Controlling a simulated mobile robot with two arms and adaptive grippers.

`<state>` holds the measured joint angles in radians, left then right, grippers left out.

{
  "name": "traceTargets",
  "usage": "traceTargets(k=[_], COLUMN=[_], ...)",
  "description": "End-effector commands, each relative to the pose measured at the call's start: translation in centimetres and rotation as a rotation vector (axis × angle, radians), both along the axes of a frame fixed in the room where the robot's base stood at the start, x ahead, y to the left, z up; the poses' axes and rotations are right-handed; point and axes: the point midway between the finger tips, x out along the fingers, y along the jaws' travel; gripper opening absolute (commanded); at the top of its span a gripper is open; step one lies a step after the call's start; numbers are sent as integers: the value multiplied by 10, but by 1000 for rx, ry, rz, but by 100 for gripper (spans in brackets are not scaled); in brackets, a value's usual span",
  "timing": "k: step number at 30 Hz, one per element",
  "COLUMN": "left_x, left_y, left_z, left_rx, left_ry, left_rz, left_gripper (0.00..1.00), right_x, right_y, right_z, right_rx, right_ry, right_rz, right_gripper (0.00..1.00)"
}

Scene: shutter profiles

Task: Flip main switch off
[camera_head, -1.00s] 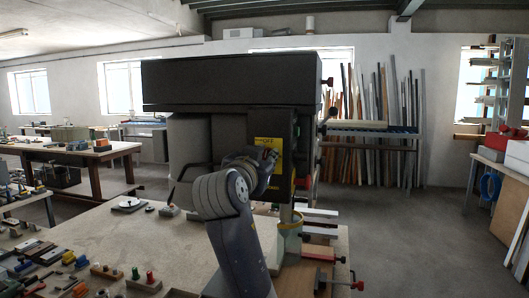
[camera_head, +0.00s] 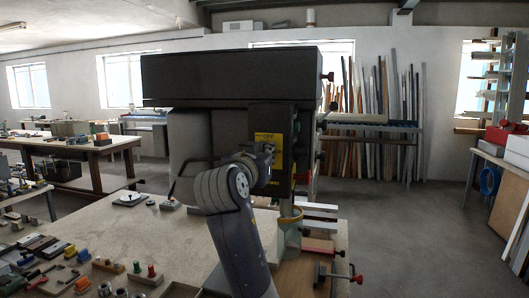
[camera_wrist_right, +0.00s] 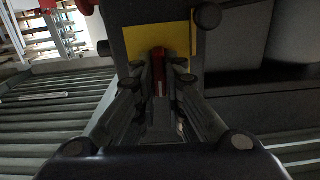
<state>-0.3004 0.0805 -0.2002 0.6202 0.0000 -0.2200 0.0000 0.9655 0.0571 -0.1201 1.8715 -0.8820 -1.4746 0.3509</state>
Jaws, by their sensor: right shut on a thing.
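A large dark machine (camera_head: 230,78) stands on the workbench, with a yellow switch plate (camera_head: 264,138) marked OFF on its front. The plate also shows in the right wrist view (camera_wrist_right: 178,38). There, a red switch lever (camera_wrist_right: 158,58) stands upright in front of it. My right gripper (camera_wrist_right: 160,82) is shut on this lever, with one finger on each side. In the head view my right gripper (camera_head: 268,158) is at the plate and hides its lower part and the lever. My left gripper is in neither view.
The workbench (camera_head: 190,240) carries small blocks and parts at the lower left. A clamp with a red handle (camera_head: 340,275) sits at its right edge. The floor to the right is open.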

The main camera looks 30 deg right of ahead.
Motion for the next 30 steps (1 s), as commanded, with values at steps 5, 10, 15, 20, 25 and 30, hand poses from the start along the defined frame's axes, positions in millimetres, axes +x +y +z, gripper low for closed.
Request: traceTargets(k=[5,10,15,20,25,30], left_x=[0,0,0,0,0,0], left_y=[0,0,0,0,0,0], left_z=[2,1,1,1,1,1], left_rx=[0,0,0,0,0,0], left_ry=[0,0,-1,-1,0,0], left_rz=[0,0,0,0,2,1], left_gripper=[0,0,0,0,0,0], right_x=[0,0,0,0,-2,-16], right_y=[0,0,0,0,3,22], right_z=[0,0,0,0,0,0], right_rx=[-30,-30,-30,-29,-29,-28], right_ry=[37,37,36,36,34,33], right_rz=[1,1,1,1,2,6], right_gripper=[0,0,18,18,18,18])
